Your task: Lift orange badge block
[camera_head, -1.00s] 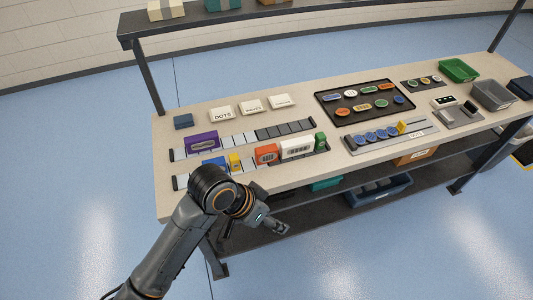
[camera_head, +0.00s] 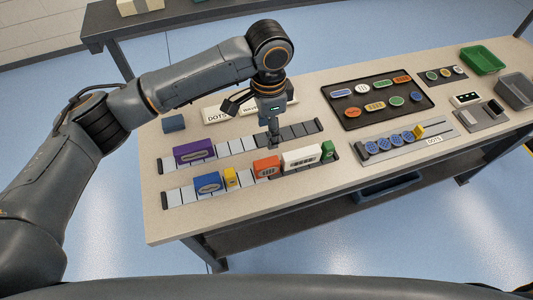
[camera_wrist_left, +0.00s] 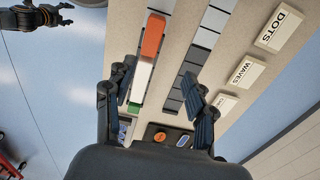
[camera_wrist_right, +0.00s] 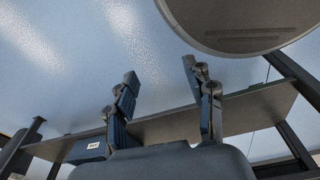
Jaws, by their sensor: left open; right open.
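The orange badge block (camera_head: 267,167) stands in the front slotted rail, between the yellow block and the white block. It also shows in the left wrist view (camera_wrist_left: 152,37), near the top, beyond the fingertips. My left gripper (camera_head: 273,136) points down above the workbench, slightly behind the orange block and apart from it. In the left wrist view my left gripper (camera_wrist_left: 160,78) is open and empty, with the white block (camera_wrist_left: 143,80) showing between its fingers. My right gripper (camera_wrist_right: 158,74) is open and empty, out of the head view.
Blue (camera_head: 208,183), yellow (camera_head: 231,177) and green (camera_head: 327,151) blocks share the front rail. A purple block (camera_head: 193,152) sits on the rear rail. A black tray of badges (camera_head: 340,113) lies to the right. A blue box (camera_wrist_right: 88,149) shows in the right wrist view.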

